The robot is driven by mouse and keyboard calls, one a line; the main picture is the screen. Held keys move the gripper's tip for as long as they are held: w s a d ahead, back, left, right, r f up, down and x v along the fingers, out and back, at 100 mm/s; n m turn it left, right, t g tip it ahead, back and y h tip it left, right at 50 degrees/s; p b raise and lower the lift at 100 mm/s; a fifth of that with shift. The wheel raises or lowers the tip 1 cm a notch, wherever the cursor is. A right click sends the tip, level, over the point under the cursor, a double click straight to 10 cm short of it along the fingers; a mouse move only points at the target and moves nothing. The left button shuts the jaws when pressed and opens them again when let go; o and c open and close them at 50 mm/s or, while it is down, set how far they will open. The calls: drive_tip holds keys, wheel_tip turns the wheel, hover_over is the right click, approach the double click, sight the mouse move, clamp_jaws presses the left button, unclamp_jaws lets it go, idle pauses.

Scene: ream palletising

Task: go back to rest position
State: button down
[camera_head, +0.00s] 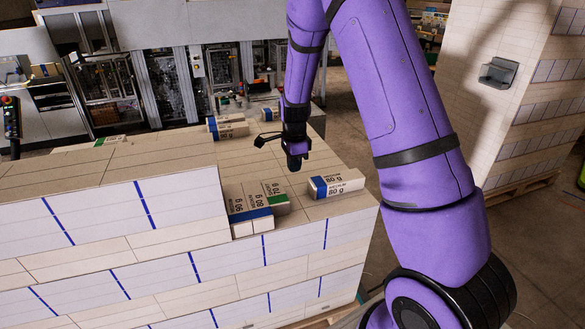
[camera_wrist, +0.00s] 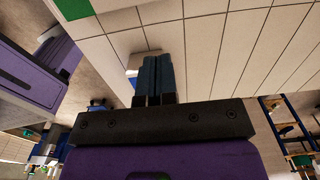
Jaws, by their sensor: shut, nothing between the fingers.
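My gripper (camera_head: 295,158) hangs at the end of my purple arm, over the top of the large ream stack (camera_head: 130,215) in the head view. Its fingers are together and empty, and the closed fingers also show in the wrist view (camera_wrist: 158,80). A white and blue ream (camera_head: 337,184) lies on the stack's right part, below and to the right of my gripper. Several reams (camera_head: 252,203) with blue and green labels lie side by side in a lower gap at the stack's front. The gap between fingertips and stack is hard to judge.
More reams (camera_head: 228,127) sit at the stack's back edge. Another tall pallet stack (camera_head: 510,90) stands at the right with a grey holder (camera_head: 498,73) on its side. Grey machines (camera_head: 160,75) line the back. Bare floor (camera_head: 345,115) lies between the stacks.

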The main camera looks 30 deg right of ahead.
idle(0.3)
drive_tip(key=s+a+r+n+t, duration=0.1)
drive_tip(key=s+a+r+n, duration=0.2)
drive_tip(key=s+r+n, duration=0.5)
drive_tip(key=s+a+r+n+t, duration=0.1)
drive_tip(key=s+a+r, duration=0.15)
drive_tip(key=r, duration=0.95)
drive_tip(key=s+a+r+n+t, duration=0.1)
drive_tip(key=s+r+n, duration=0.3)
drive_tip(key=s, duration=0.7)
drive_tip(key=s+a+r+n+t, duration=0.1)
drive_tip(key=s+r+n, duration=0.4)
drive_tip(key=s, duration=0.6)
drive_tip(key=shift+a+n+t, duration=0.3)
drive_tip(key=shift+n+t, duration=0.3)
drive_tip(key=shift+n, duration=0.5)
